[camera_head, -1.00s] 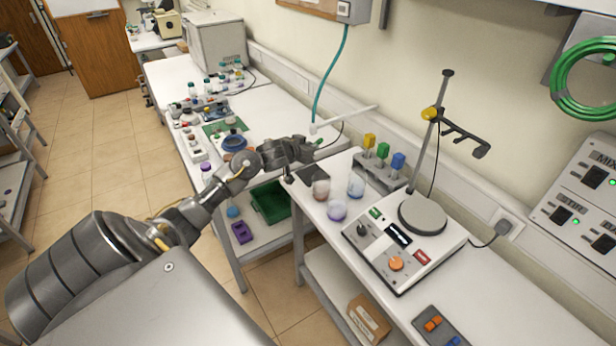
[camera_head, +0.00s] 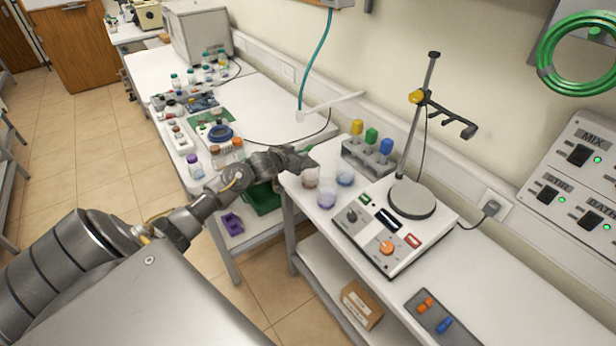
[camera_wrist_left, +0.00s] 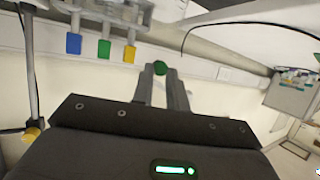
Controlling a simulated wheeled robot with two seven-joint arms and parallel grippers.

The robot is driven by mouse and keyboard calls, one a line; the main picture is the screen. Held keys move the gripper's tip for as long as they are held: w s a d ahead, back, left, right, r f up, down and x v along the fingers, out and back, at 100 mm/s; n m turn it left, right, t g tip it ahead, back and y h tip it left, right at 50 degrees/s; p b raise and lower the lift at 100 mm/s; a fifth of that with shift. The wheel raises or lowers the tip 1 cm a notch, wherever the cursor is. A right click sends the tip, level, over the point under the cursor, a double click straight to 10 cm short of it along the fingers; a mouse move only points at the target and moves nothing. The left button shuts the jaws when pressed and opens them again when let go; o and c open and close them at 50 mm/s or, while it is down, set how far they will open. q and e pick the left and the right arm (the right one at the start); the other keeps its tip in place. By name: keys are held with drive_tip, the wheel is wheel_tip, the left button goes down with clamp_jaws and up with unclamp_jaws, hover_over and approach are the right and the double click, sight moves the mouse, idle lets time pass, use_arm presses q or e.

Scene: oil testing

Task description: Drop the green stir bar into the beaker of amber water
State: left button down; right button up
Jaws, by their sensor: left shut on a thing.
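My left gripper (camera_head: 301,160) is at the left end of the right-hand bench, just behind and above the small beakers. In the left wrist view its fingers are shut on the green stir bar (camera_wrist_left: 160,69), which shows between the fingertips. The beaker with an amber-brown tint (camera_head: 311,178) stands closest to the gripper, at the bench's left end. A purple-tinted beaker (camera_head: 327,199) and a blue-tinted beaker (camera_head: 346,175) stand beside it. My right gripper is not in view.
A hotplate stirrer (camera_head: 390,235) with a clamp stand (camera_head: 428,110) is right of the beakers. A rack (camera_head: 362,160) with yellow, green and blue-topped items stands behind them. A tray with orange and blue bars (camera_head: 443,318) lies at the front. Bottles crowd the left bench.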

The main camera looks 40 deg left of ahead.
use_arm(q)
drive_tip(key=c, duration=1.3)
unclamp_jaws()
drive_tip(key=b+v, duration=0.2)
drive_tip(key=v, duration=0.8)
drive_tip(key=shift+s, duration=0.4)
